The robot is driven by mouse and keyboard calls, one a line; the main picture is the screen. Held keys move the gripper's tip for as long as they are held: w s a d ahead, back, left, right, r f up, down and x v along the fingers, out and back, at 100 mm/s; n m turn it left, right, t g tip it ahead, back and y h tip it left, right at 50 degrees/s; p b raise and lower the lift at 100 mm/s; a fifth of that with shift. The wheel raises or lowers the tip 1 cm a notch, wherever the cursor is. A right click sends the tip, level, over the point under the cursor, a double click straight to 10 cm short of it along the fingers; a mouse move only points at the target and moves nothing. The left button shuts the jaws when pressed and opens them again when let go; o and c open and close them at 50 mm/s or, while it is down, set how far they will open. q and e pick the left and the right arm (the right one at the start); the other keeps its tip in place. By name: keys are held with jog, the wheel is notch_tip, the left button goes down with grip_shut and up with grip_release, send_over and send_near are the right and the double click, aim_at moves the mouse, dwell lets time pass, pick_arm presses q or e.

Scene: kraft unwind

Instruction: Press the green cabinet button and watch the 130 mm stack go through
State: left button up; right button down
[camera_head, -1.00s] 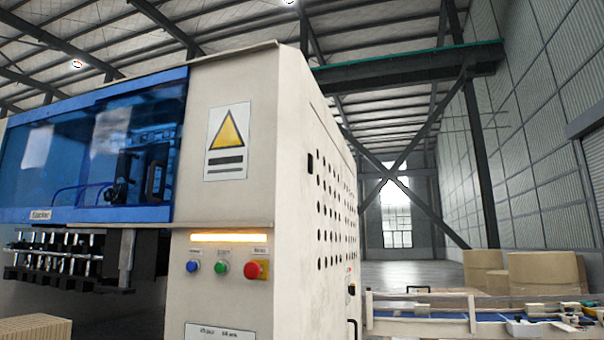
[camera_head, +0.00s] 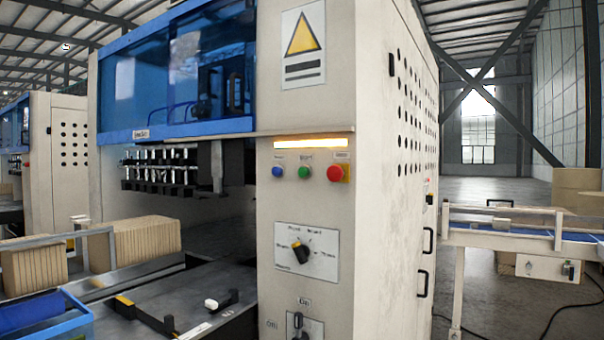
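The green button (camera_head: 304,172) sits on the front of the cream cabinet (camera_head: 381,215), between a blue button (camera_head: 278,171) and a red button (camera_head: 335,173). A lit amber strip (camera_head: 314,144) runs just above them. A stack of tan kraft pieces (camera_head: 136,240) stands upright on the machine bed at left, below a row of metal tooling (camera_head: 160,172). I cannot read its size. Neither of my grippers shows in this view.
A rotary selector (camera_head: 300,253) and a lower switch (camera_head: 298,322) are on the cabinet front. Another tan stack (camera_head: 34,264) and a blue tray (camera_head: 45,318) are at left.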

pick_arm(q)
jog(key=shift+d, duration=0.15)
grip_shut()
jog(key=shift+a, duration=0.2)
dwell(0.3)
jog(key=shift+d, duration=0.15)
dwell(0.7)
